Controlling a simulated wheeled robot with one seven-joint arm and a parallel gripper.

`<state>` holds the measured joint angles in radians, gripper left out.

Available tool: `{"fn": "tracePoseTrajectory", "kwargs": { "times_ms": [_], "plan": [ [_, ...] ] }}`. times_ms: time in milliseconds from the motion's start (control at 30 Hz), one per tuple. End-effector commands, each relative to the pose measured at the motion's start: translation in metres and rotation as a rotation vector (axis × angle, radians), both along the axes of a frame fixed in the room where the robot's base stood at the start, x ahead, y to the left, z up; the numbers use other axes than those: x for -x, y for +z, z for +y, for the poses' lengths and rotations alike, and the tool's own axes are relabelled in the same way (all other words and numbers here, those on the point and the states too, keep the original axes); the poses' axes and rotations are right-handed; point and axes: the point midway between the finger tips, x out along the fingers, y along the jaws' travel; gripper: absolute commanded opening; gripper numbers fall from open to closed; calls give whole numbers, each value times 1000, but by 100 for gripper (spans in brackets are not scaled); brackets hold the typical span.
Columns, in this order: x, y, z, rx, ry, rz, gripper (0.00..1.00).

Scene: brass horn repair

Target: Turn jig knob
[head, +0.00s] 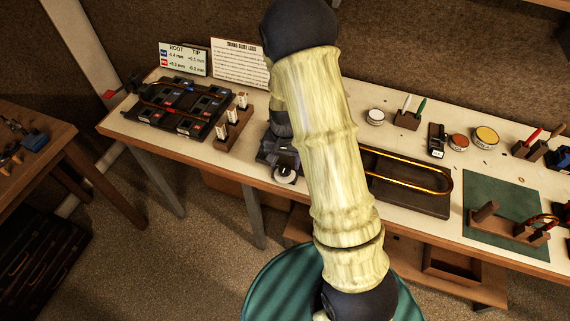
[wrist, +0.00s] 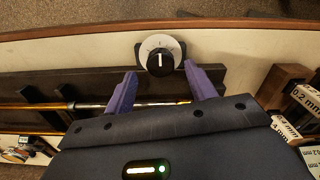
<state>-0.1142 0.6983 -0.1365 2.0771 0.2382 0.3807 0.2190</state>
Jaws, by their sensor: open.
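The jig knob (wrist: 160,62) is black with a white pointer line, set on a pale round dial in the wrist view. The pointer line runs nearly straight up and down in that view. My gripper (wrist: 161,78) is open, with one purple finger on each side of the knob, the tips around its lower part. I see gaps between fingers and knob; whether the tips are at the knob's depth I cannot tell. In the head view the pale dial (head: 287,176) shows at the bench's front edge, and my arm hides much of the jig.
A brass slide tube (head: 430,172) lies on a dark board right of my arm. Small marked blocks (head: 232,120) stand in a wooden holder to the left, near a dark fixture (head: 180,108). Jars and a green mat (head: 480,190) are further right.

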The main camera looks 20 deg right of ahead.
Motion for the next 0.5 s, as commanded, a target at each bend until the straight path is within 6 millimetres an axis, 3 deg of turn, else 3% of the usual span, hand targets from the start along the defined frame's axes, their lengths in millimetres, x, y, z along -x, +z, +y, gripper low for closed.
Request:
{"fn": "tracePoseTrajectory", "kwargs": {
  "times_ms": [200, 500],
  "plan": [
    [0, -25, 0, 0, 1, 2, 56],
    [0, -29, 0, 0, 0, -1, 56]
  ]
}}
